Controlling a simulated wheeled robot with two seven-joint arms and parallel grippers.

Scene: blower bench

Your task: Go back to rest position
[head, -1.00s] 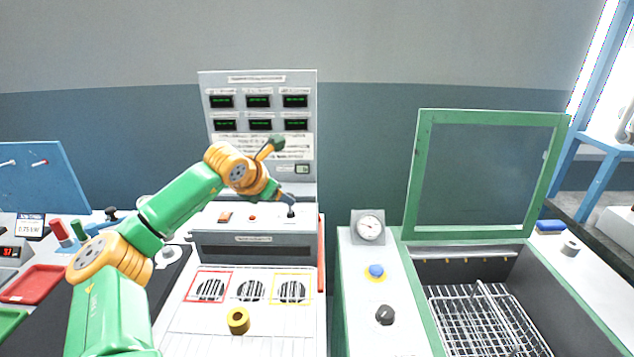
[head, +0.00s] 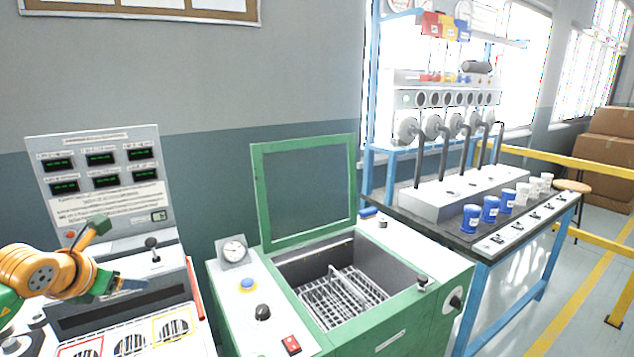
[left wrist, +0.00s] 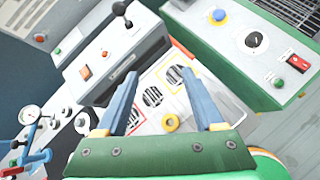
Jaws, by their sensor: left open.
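My left gripper (head: 128,283) is at the left of the head view, in front of the grey control console (head: 105,185). In the left wrist view its two blue-grey fingers (left wrist: 161,76) are spread apart with nothing between them. They hang above the console's lower white panel. My right gripper is in neither view.
A green machine (head: 385,320) with a raised window lid (head: 305,190) and a wire rack stands right of the console. Farther right is a bench with blue cups (head: 472,218) and pipes. Yellow rails (head: 570,160) and open floor lie beyond.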

